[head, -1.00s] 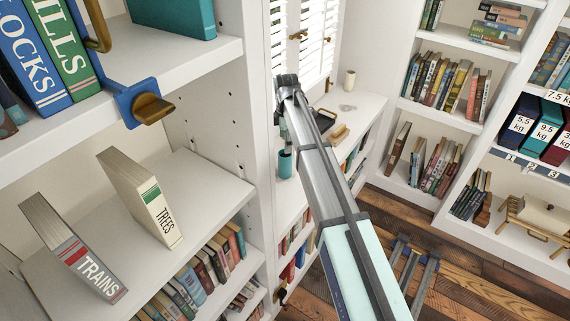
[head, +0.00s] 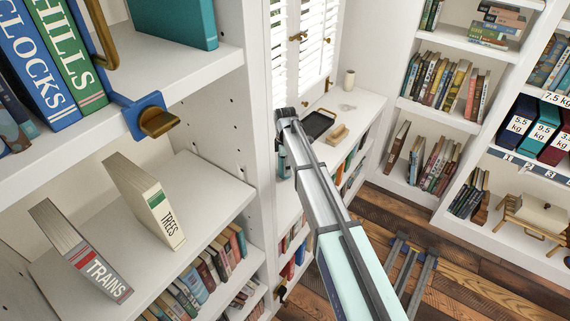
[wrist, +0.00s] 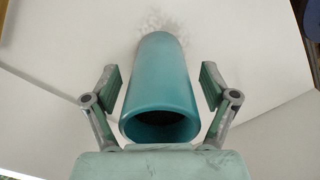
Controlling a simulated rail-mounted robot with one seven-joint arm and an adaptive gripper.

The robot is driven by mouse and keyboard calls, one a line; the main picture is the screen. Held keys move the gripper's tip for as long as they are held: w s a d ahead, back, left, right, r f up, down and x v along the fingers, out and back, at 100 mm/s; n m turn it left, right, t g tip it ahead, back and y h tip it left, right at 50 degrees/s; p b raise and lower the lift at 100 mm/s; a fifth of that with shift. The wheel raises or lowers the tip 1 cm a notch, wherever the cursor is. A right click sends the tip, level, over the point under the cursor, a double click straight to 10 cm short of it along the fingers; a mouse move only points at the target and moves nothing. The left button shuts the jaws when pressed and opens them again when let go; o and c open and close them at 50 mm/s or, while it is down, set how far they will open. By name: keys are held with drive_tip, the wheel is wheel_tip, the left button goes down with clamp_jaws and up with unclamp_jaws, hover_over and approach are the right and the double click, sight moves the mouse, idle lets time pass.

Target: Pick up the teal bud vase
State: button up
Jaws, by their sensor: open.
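The teal bud vase (wrist: 160,85) stands on the white window ledge, its round open mouth facing my wrist camera. In the head view only a small part of the vase (head: 284,170) shows below my gripper (head: 283,152). In the wrist view my gripper (wrist: 161,88) is open, with one finger on each side of the vase. Gaps show between both fingers and the vase wall. The fingertips are mostly hidden from the head view by my own arm.
White shelves with books stand at left and right. A blue bracket with a brass knob (head: 158,122) juts from the left shelf.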

drive_tip(key=c, duration=1.2)
